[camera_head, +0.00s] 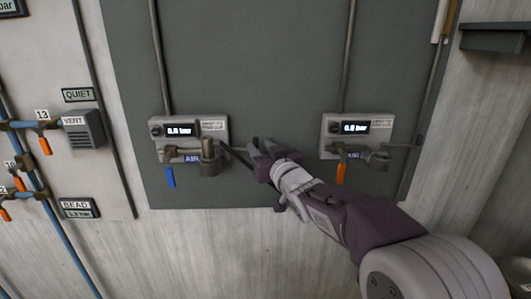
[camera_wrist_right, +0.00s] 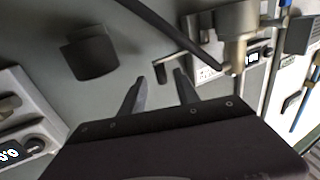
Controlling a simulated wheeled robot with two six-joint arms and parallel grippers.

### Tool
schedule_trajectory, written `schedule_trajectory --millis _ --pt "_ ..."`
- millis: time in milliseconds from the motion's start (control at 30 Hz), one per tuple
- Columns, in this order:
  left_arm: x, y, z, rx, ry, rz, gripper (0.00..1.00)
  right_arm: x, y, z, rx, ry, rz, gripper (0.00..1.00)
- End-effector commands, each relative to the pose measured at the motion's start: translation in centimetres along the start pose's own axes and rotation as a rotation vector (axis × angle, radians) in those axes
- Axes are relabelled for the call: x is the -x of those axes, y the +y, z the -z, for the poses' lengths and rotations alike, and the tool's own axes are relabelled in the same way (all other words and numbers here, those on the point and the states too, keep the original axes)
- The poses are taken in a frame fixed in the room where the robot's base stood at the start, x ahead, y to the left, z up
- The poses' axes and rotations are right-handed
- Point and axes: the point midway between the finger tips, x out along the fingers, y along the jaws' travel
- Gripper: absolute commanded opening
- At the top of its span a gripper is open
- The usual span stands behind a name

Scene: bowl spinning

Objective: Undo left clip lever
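The left panel unit (camera_head: 190,132) shows a gauge readout, a blue handle (camera_head: 169,178) hanging down, and a cylindrical coupling (camera_head: 209,156) with a dark hose (camera_head: 238,156) at its right. My right gripper (camera_head: 262,146) is open and empty, to the right of that coupling and apart from it. In the right wrist view its two fingers (camera_wrist_right: 158,88) point toward the panel. A thin bent bar (camera_wrist_right: 172,68), possibly the clip lever, lies just beyond the fingertips, near the metal coupling (camera_wrist_right: 238,32). I cannot tell whether that bar is latched. My left gripper is not in view.
The right panel unit (camera_head: 357,126) has an orange handle (camera_head: 341,172) and stands near my right forearm. A dark block-like part (camera_wrist_right: 90,52) projects from the panel in the right wrist view. The grey panel (camera_head: 270,70) is clear above the gripper.

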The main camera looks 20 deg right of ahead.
Motion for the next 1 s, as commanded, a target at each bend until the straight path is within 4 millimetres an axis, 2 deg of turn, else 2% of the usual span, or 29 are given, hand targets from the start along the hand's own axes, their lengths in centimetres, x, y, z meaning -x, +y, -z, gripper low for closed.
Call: schedule_trajectory --millis 100,267,600,667,767,833,900,1000 --pt "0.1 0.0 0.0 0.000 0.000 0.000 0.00 2.4 0.0 0.1 0.002 0.002 0.000 0.38" --pt "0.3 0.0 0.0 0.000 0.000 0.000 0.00 4.4 0.1 0.1 0.001 0.002 -0.001 0.38" --pt "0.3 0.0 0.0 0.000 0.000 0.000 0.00 4.8 -0.1 0.0 0.001 0.001 0.002 0.38" --pt "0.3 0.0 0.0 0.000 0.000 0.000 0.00 4.5 -0.6 -0.7 -0.002 -0.014 0.015 0.38" --pt "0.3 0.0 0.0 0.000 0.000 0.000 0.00 4.5 -1.3 -5.7 -0.045 -0.128 0.014 0.38" --pt "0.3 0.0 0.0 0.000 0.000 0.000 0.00 5.5 -0.9 -11.5 -0.082 -0.294 -0.027 0.38" --pt "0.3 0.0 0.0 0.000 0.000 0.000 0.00 7.8 -0.5 -17.5 -0.103 -0.487 -0.074 0.38" --pt "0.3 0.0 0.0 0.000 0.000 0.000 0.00 12.0 -0.4 -24.3 -0.119 -0.735 -0.121 0.38"
